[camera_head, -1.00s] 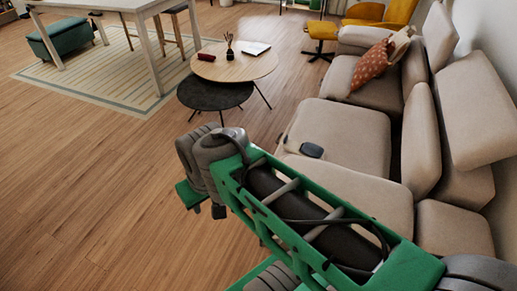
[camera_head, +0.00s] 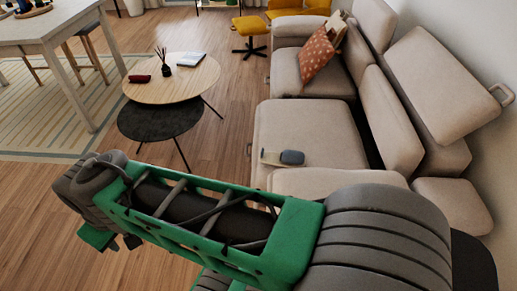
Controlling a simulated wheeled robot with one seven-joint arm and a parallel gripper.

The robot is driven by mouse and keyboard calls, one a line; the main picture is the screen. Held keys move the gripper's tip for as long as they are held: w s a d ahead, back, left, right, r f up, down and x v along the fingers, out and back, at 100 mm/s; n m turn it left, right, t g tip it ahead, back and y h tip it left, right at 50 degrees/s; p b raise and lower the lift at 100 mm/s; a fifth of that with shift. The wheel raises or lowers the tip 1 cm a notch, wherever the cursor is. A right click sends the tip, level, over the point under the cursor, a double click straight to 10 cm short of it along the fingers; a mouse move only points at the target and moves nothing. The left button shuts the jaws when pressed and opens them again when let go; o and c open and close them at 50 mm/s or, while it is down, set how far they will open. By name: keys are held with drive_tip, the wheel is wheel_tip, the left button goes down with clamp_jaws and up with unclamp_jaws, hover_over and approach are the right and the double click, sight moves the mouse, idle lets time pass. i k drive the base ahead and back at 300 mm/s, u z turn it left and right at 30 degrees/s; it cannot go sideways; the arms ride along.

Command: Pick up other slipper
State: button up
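No slipper can be made out for certain in the head view. A small dark grey rounded object (camera_head: 291,157) with a lighter grey-beige part (camera_head: 270,157) lies on the beige sofa seat; I cannot tell whether it is a slipper. My green and grey arm crosses the lower part of the view, bending at its left end. My gripper is not visible; green and dark parts below the bend are only partly seen.
The beige sofa (camera_head: 300,125) fills the right side, with an orange dotted cushion (camera_head: 316,55). A round wood table (camera_head: 178,85) and a lower black table (camera_head: 158,120) stand left of it. A white table (camera_head: 45,32) is farther left. Wood floor (camera_head: 220,135) is clear between.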

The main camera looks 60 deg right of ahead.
sight(283, 156)
drive_tip(key=i, duration=2.05)
drive_tip(key=z, duration=2.75)
drive_tip(key=i, duration=1.25)
drive_tip(key=u, duration=0.2)
